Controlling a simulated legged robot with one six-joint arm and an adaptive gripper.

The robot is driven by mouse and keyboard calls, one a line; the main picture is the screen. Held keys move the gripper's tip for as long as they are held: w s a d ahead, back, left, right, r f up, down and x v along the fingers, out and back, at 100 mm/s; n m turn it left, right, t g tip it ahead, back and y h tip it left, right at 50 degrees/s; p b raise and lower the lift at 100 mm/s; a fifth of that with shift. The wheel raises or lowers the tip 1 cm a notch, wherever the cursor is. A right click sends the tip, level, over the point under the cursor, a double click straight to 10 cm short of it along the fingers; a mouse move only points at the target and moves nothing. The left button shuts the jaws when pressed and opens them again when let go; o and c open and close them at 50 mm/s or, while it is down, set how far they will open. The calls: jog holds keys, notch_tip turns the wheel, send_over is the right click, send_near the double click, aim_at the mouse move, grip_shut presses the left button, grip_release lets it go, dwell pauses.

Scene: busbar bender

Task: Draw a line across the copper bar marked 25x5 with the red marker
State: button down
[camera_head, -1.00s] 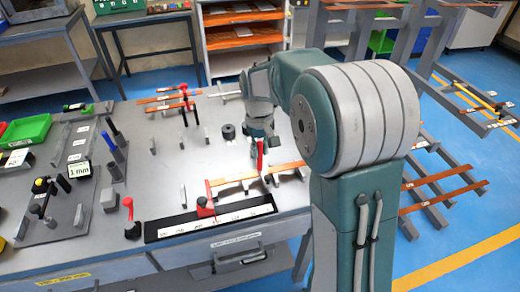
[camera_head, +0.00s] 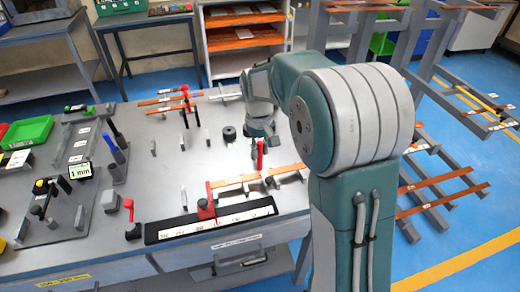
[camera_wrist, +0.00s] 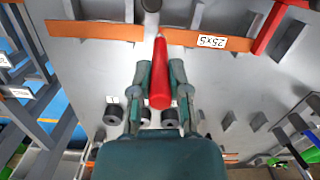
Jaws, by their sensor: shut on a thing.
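My gripper (camera_wrist: 160,85) is shut on the red marker (camera_wrist: 161,75), which points tip-first toward the bar. The head view also shows the red marker (camera_head: 260,153), nearly upright above the bench. The copper bar marked 25x5 (camera_wrist: 180,41) lies across the top of the wrist view, its white label right of the marker. Copper continues left of the tip (camera_wrist: 95,31); a grey gap shows between, and I cannot tell whether this is one bar. The tip appears close to the near edge; contact cannot be told. In the head view the copper (camera_head: 288,170) rests on grey supports.
A red clamp piece (camera_wrist: 272,25) stands by the label end of the bar. A black scale strip (camera_head: 175,228) lies along the bench's front. Grey posts and a dark round piece (camera_head: 229,133) stand nearby. Another copper stack (camera_head: 165,104) is behind.

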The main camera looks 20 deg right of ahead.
jog(key=shift+w, duration=0.8)
dwell(1.0)
jog(key=shift+r, duration=0.1)
notch_tip(320, 180, up, 7)
dwell(1.4)
dwell(0.5)
